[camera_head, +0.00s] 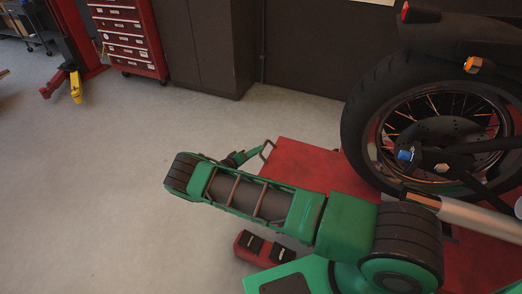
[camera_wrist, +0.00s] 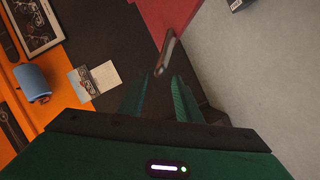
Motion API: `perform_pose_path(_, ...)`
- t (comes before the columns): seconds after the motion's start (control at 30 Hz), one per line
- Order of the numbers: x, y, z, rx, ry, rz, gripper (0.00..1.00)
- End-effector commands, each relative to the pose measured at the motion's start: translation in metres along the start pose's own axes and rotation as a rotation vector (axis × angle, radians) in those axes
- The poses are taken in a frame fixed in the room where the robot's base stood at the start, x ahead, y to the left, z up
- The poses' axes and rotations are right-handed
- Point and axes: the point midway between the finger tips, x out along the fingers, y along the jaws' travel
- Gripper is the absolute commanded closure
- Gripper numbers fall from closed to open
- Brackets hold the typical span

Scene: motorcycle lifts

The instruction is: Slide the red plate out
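The red plate (camera_head: 310,165) lies low under the motorcycle's wheel, with a thin metal handle (camera_head: 267,149) at its left end. In the wrist view, the red plate (camera_wrist: 163,14) is at the top and the handle (camera_wrist: 167,52) sticks out toward my gripper. My gripper (camera_wrist: 160,88) is open, its two green fingers apart with the handle's near end just ahead of the gap. In the head view, my gripper (camera_head: 250,153) is beside the handle, partly hidden by my arm. I cannot tell whether they touch.
The motorcycle wheel (camera_head: 430,130) stands over the plate. A red pedal box (camera_head: 262,249) lies on the floor below my arm. Dark cabinets (camera_head: 205,45) and a red tool chest (camera_head: 128,38) stand behind. The floor (camera_head: 90,190) left of the plate is clear.

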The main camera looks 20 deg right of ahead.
Motion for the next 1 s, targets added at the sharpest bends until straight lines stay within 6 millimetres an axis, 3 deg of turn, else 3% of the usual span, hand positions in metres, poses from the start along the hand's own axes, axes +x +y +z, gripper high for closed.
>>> perform_pose_path(0.13, -0.026, 0.0, -0.001, 0.0, 0.002, 0.0, 0.69)
perform_pose_path(0.33, -0.043, -0.001, 0.0, -0.001, -0.001, 0.0, 0.69)
perform_pose_path(1.0, -0.042, 0.007, -0.003, 0.005, -0.021, 0.0, 0.69)
